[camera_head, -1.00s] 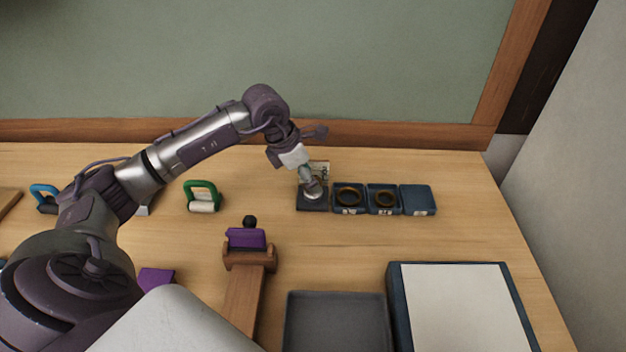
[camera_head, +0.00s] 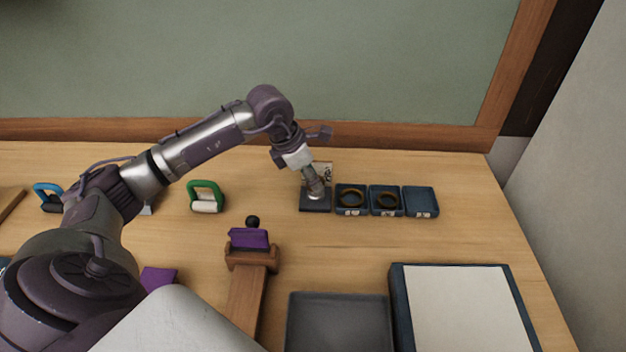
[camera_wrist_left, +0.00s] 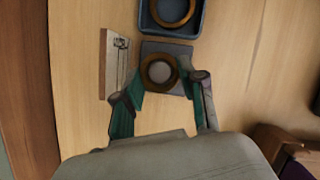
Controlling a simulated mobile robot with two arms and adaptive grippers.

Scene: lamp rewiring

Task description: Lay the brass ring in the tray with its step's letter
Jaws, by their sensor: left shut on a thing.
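My left gripper (camera_head: 314,186) reaches down at a dark grey square base (camera_head: 315,208). The left wrist view shows its teal fingers (camera_wrist_left: 163,84) shut on a brass ring (camera_wrist_left: 146,73) over that base (camera_wrist_left: 181,49). Whether the ring touches the base is unclear. To its right in the head view stand three small blue trays in a row. The left tray (camera_head: 339,209) and the middle tray (camera_head: 374,209) each hold a brass ring; the right tray (camera_head: 421,199) looks empty. Letters on their front labels are too small to read. My right gripper is not seen.
A small card (camera_head: 324,171) stands behind the base. A green-handled item (camera_head: 206,186), a purple block on a wooden stand (camera_head: 249,239), a large grey tray (camera_head: 340,325) and a blue box with a white top (camera_head: 460,310) are around. Table between is clear.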

